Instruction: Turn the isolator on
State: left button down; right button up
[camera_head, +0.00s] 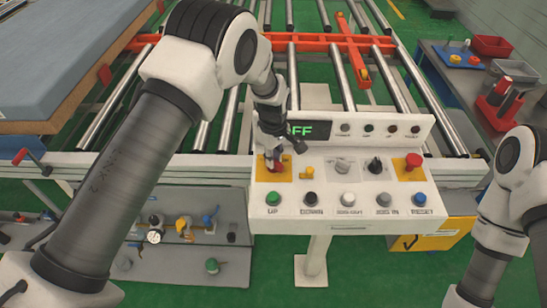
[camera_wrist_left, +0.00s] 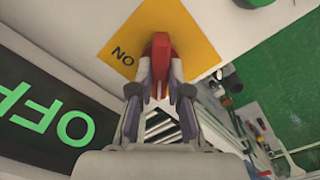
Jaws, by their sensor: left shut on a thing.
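The isolator is a red rotary handle (camera_wrist_left: 161,60) on a yellow plate (camera_wrist_left: 150,25) at the left end of the white control panel (camera_head: 330,185). In the left wrist view, my left gripper (camera_wrist_left: 161,85) is shut on the red handle. In the head view my left gripper (camera_head: 273,160) reaches down onto the yellow plate and partly hides the handle. The plate carries a label reading "NO" or "ON" seen upside down. The display (camera_head: 300,130) shows green "OFF" letters, partly covered by my wrist in the head view. My right gripper is out of view.
A red emergency button (camera_head: 413,160) is at the panel's right. Dark and grey knobs stand in the middle and coloured push buttons (camera_head: 273,198) line the front. A roller conveyor (camera_head: 345,70) lies behind; a mattress (camera_head: 60,55) is at left.

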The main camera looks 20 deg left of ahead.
pick_arm(q)
jog(key=shift+s+f+m, duration=0.15)
jog(key=shift+m, duration=0.15)
jog(key=m, duration=0.3)
jog(key=shift+f+m, duration=0.1)
jog(key=shift+m, duration=0.2)
jog(key=m, duration=0.4)
jog(key=shift+d, duration=0.1)
jog(key=m, duration=0.9)
jog(key=shift+s+m, duration=0.1)
jog(key=shift+m, duration=0.3)
jog(key=c, duration=1.1)
grip_release()
